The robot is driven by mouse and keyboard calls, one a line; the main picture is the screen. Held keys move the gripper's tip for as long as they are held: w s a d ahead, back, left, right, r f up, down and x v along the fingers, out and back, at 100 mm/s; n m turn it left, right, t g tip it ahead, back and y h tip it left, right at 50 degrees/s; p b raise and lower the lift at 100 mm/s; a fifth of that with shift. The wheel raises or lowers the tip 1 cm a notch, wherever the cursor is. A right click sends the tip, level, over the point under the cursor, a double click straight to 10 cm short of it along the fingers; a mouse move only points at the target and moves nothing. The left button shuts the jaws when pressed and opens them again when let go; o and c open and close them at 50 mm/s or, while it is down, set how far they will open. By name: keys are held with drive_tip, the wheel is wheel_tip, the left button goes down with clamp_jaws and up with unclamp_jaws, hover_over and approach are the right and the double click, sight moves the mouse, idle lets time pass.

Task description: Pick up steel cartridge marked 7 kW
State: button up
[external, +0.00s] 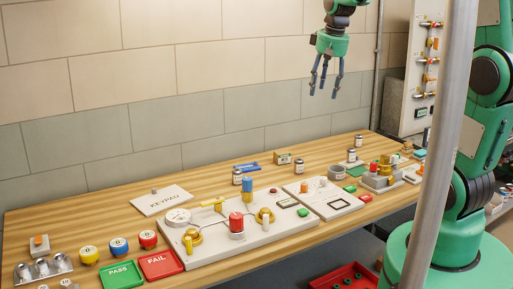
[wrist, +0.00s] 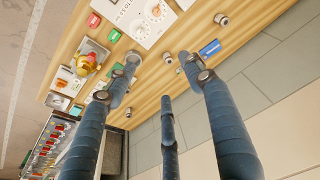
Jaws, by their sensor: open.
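Several small steel cartridges with pale labels stand on the wooden bench in the external view: one at the left (external: 237,176), one in the middle (external: 298,165), one farther right (external: 352,155) and one at the back right (external: 358,140). Their markings are too small to read, so I cannot tell which is 7 kW. In the wrist view similar cylinders show at the top (wrist: 222,20) and beyond the fingers (wrist: 168,58). My gripper (external: 326,90) hangs high above the back of the bench, fingers spread, open and empty. Its three blue fingers also fill the wrist view (wrist: 162,75).
The bench carries a white valve panel (external: 250,237), a KEYPAD plate (external: 162,200), a green PASS tray (external: 122,275) and a red FAIL tray (external: 161,264). A tiled wall (external: 220,110) stands close behind. A grey pole (external: 437,150) crosses the external view.

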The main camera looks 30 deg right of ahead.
drive_tip(key=w+d+f+g, duration=0.1)
drive_tip(key=w+d+f, duration=0.2)
drive_tip(key=w+f, duration=0.6)
drive_tip(key=g+p, duration=0.1)
drive_tip(key=g, duration=0.1)
hover_over(299, 159)
wheel_tip(299, 159, down, 13)
drive_tip(key=shift+s+m, duration=0.2)
drive_tip(key=shift+m, duration=0.1)
drive_tip(key=shift+f+b, duration=0.3)
drive_tip(key=shift+f, duration=3.9)
drive_tip(key=shift+f, duration=0.1)
drive_tip(key=shift+w+f+b, duration=0.1)
drive_tip(key=shift+f+b, duration=0.3)
drive_tip(key=shift+f, duration=2.1)
clamp_jaws()
